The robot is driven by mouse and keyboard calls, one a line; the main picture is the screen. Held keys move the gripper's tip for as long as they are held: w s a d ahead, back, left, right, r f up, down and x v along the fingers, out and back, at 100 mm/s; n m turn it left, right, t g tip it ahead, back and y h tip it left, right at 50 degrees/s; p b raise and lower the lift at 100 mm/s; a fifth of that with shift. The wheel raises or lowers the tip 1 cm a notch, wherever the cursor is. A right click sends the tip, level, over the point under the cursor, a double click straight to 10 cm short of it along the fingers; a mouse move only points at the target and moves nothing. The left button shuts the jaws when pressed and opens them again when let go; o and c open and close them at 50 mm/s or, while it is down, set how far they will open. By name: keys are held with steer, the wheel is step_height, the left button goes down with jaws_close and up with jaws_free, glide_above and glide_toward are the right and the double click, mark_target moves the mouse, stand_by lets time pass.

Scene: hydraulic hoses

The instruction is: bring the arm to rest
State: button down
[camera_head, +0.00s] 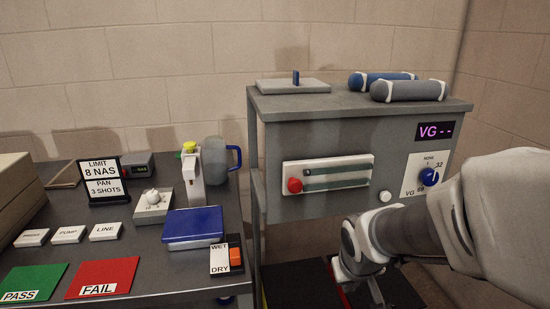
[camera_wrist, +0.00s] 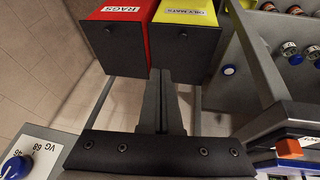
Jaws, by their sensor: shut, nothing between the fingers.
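My gripper (camera_wrist: 160,76) shows in the wrist view with its two dark fingers together and nothing between them. It points toward the gap between a red bin marked RAGS (camera_wrist: 118,40) and a yellow bin marked OILY MATS (camera_wrist: 187,40). In the head view my arm comes in from the right edge and bends down in front of the grey cabinet (camera_head: 300,235). The wrist is low, beneath the cabinet's dial panel, and the fingertips are hard to make out there.
The cabinet carries a blue roll (camera_head: 372,79), a grey roll (camera_head: 408,91) and a flat plate (camera_head: 280,87). The left bench holds a blue-lidded box (camera_head: 193,225), a wet/dry switch (camera_head: 235,258), a jug (camera_head: 214,158) and green and red mats (camera_head: 103,277). Small jars (camera_wrist: 290,50) stand at right in the wrist view.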

steer(key=s+r+m+t+y, duration=0.1)
steer(key=s+r, duration=1.1)
steer(key=s, duration=0.1)
step_height(320, 180, up, 14)
steer(key=p, duration=1.4)
steer(key=shift+w+a, duration=0.15)
steer(key=shift+a, duration=0.3)
